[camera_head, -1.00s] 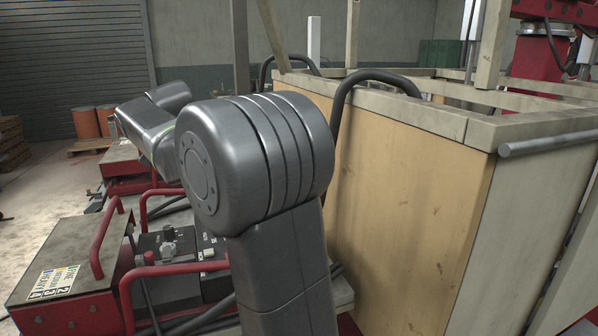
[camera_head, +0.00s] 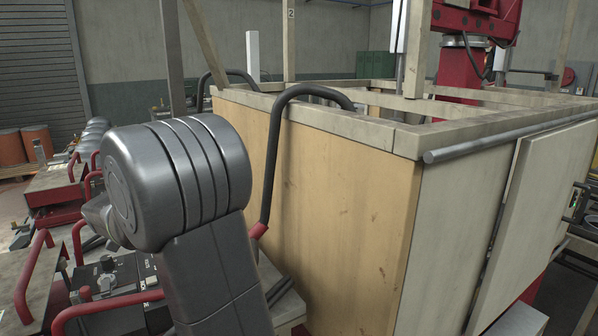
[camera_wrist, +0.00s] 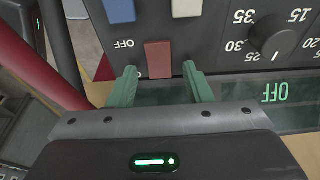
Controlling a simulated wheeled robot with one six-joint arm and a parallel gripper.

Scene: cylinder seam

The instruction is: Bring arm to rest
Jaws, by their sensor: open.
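My gripper (camera_wrist: 163,85) shows in the wrist view with its two green fingers apart and nothing held between them. Beyond the fingertips is a dark control panel (camera_wrist: 228,45) with a blue, a cream and a reddish-brown switch (camera_wrist: 158,58), a black knob and "OFF" labels. I cannot tell whether the fingers touch the panel. In the head view my grey arm (camera_head: 180,185) rises at the lower left; its far end and the gripper are hidden behind its big round joint.
A large enclosure with yellowish panels (camera_head: 310,190) stands right of my arm, with a black bent tube (camera_head: 272,150) over its edge. Red-railed machines (camera_head: 55,195) crowd the left side. A wall and shutter (camera_head: 35,65) stand behind.

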